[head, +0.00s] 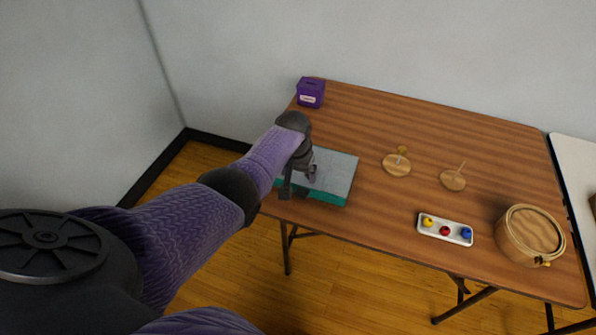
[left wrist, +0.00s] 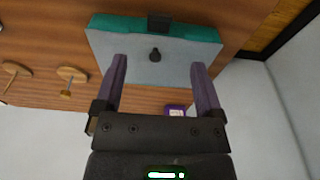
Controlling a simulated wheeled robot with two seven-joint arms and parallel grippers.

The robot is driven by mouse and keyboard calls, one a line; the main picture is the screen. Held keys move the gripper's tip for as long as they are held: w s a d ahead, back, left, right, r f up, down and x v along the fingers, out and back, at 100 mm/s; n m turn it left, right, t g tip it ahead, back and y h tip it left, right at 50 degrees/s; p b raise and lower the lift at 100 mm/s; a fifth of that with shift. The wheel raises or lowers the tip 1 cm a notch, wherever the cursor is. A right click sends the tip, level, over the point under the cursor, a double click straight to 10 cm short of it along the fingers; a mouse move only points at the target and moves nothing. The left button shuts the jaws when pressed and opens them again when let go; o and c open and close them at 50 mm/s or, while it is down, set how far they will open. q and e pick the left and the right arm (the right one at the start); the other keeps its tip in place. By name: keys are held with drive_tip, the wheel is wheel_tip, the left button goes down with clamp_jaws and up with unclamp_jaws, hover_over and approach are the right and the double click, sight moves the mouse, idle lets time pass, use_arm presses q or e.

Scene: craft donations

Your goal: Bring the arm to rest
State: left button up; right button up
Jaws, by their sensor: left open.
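My left arm comes in from the left and reaches over the table's near left corner. My left gripper (head: 299,181) is open above a teal box with a grey top (head: 338,172). In the left wrist view, the open fingers (left wrist: 157,62) have nothing between them but the view of the grey top (left wrist: 110,48) and its small dark knob (left wrist: 154,54). The knob appears apart from both fingers. The arm hides part of the box in the head view. My right gripper is not in view.
The wooden table (head: 420,125) also holds a purple slotted box (head: 311,92), two round wooden stands (head: 396,166) (head: 452,181), a white tray (head: 432,233) with yellow, red and blue pieces, and a round wooden container (head: 529,236). A wall stands behind. The table's middle back is clear.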

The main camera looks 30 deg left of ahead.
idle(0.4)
use_arm(q)
drive_tip(key=s+d+f+m+g+y+b, duration=0.1)
drive_tip(key=s+d+f+m+b, duration=0.15)
drive_tip(key=s+f, duration=1.65)
drive_tip(key=s+d+f+m, duration=0.1)
drive_tip(key=s+d+f, duration=0.1)
drive_tip(key=s, duration=0.5)
drive_tip(key=s+d+f+b, duration=0.1)
drive_tip(key=s+f, duration=0.3)
drive_tip(key=s, duration=0.4)
drive_tip(key=s+d+f+m+h, duration=0.1)
drive_tip(key=s+d+f, duration=0.2)
drive_tip(key=s, duration=0.5)
drive_tip(key=shift+d+m+b, duration=0.35)
drive_tip(key=shift+d, duration=0.25)
drive_tip(key=shift+f, duration=0.1)
